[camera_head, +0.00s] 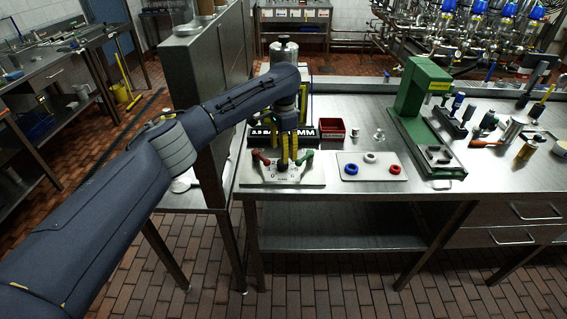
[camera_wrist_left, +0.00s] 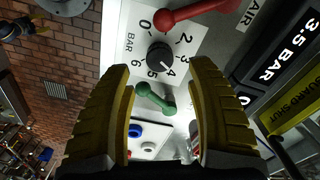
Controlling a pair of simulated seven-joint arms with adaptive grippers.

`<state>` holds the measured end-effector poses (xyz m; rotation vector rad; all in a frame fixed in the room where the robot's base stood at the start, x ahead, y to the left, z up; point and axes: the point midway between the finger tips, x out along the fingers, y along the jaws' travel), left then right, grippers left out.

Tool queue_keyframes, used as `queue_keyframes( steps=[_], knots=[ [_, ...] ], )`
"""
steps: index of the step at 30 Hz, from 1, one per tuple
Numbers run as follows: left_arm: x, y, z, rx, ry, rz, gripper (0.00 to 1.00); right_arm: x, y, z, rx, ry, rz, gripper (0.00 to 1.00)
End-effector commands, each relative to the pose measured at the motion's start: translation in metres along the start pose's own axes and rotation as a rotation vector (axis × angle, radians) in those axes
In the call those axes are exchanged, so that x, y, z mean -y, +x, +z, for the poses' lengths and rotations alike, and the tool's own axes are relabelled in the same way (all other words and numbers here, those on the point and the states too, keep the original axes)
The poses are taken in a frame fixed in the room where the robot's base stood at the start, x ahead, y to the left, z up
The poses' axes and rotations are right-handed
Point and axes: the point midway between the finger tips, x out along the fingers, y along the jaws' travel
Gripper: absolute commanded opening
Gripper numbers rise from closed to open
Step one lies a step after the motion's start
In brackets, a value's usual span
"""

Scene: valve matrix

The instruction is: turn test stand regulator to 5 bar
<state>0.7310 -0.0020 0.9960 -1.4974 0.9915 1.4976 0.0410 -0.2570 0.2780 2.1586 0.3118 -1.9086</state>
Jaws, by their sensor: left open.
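The black regulator knob (camera_wrist_left: 159,56) sits on a white dial plate marked 0 to 6 BAR in the left wrist view. Its light pointer mark lies near the 4, but I cannot read it exactly. A black display (camera_wrist_left: 288,62) beside it reads 3.5 BAR; the display also shows in the head view (camera_head: 262,133), partly covered by my arm. My left gripper (camera_wrist_left: 163,72) is open, with a yellow finger on each side of the knob's line and nothing between the tips. In the head view my left gripper (camera_head: 289,158) points down over the test stand plate (camera_head: 312,178).
A red lever (camera_wrist_left: 196,12) and a green lever (camera_wrist_left: 155,98) flank the knob. To the right are a plate with red and blue rings (camera_head: 372,178), a red bin (camera_head: 332,129) and a green press (camera_head: 418,100). The bench front is clear.

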Motion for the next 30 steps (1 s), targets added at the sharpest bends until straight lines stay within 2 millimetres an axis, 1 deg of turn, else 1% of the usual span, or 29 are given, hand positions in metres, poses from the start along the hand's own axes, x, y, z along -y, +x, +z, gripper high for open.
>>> queue_keyframes(
  steps=[1, 6, 12, 18, 26, 27, 30],
  knots=[
    [-0.001, 0.009, 0.000, 0.000, -0.002, 0.004, 0.57, 0.000, 0.000, 0.000, 0.000, 0.000, 0.000, 0.44],
    [-0.001, 0.033, 0.000, 0.001, -0.001, 0.002, 0.57, 0.000, 0.000, 0.000, 0.000, 0.000, 0.000, 0.44],
    [0.000, 0.049, 0.000, 0.000, -0.002, 0.001, 0.57, 0.000, 0.000, 0.000, 0.001, 0.000, 0.000, 0.44],
    [0.000, 0.056, 0.000, -0.001, -0.001, 0.002, 0.57, 0.000, 0.000, 0.000, 0.001, 0.000, 0.000, 0.44],
    [0.000, 0.057, 0.000, -0.001, 0.000, 0.001, 0.57, 0.000, 0.000, 0.000, 0.000, 0.000, 0.000, 0.44],
    [0.000, 0.057, 0.000, -0.001, 0.000, 0.001, 0.59, 0.000, 0.000, 0.000, 0.001, 0.000, 0.000, 0.44],
    [0.000, 0.057, 0.000, -0.001, 0.000, 0.001, 0.47, 0.000, 0.000, 0.000, 0.000, 0.000, 0.000, 0.44]
  ],
)
